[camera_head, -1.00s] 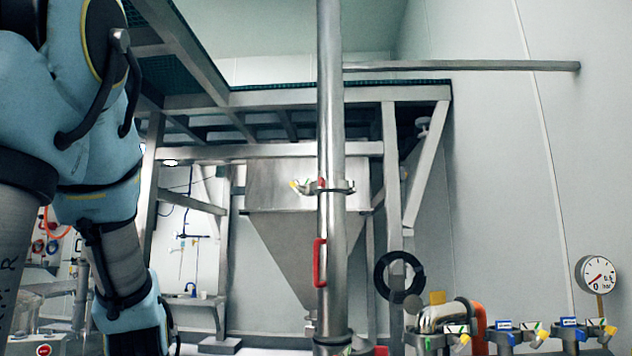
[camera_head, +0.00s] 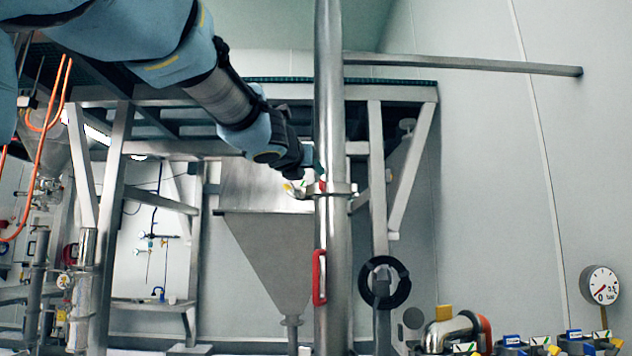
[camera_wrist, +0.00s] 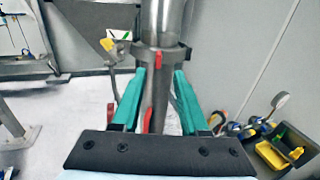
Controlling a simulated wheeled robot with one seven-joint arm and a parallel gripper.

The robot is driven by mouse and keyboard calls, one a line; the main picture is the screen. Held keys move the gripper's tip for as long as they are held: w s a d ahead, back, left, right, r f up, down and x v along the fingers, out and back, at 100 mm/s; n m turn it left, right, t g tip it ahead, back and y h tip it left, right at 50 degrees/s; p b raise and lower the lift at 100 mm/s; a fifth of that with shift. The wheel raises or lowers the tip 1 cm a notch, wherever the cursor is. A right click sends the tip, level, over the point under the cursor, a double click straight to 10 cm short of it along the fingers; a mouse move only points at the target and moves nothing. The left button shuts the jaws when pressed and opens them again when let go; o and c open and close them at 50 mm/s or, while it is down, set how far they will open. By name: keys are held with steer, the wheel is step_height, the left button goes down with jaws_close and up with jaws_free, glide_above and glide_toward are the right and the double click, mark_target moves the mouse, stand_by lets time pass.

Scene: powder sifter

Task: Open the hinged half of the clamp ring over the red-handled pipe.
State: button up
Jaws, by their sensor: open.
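The steel pipe (camera_head: 329,110) stands upright, with a red handle (camera_head: 319,277) low on its side. The clamp ring (camera_head: 340,189) goes around the pipe above that handle, with a latch lever bearing a yellow tip (camera_head: 288,187) at its left. In the wrist view the clamp ring (camera_wrist: 175,52) lies just beyond my fingertips and has a small red tab (camera_wrist: 158,62) at its front. My gripper (camera_wrist: 160,76) is open, its two green fingers on either side of the tab in the picture; contact cannot be told. In the head view my gripper (camera_head: 311,170) is partly hidden at the pipe's left side.
A steel hopper (camera_head: 265,250) and a frame (camera_head: 375,150) stand behind the pipe. A black ring (camera_head: 399,283) is at its lower right. More clamps and a gauge (camera_head: 601,285) line the lower right. A yellow bin (camera_wrist: 272,155) shows in the wrist view.

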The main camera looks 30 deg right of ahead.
mark_target(321, 180)
steer(key=b+x, duration=0.2)
steer(key=x, duration=0.8)
steer(key=shift+w+d+f, duration=0.1)
steer(key=shift+w, duration=0.15)
jaws_close()
stand_by(1.3)
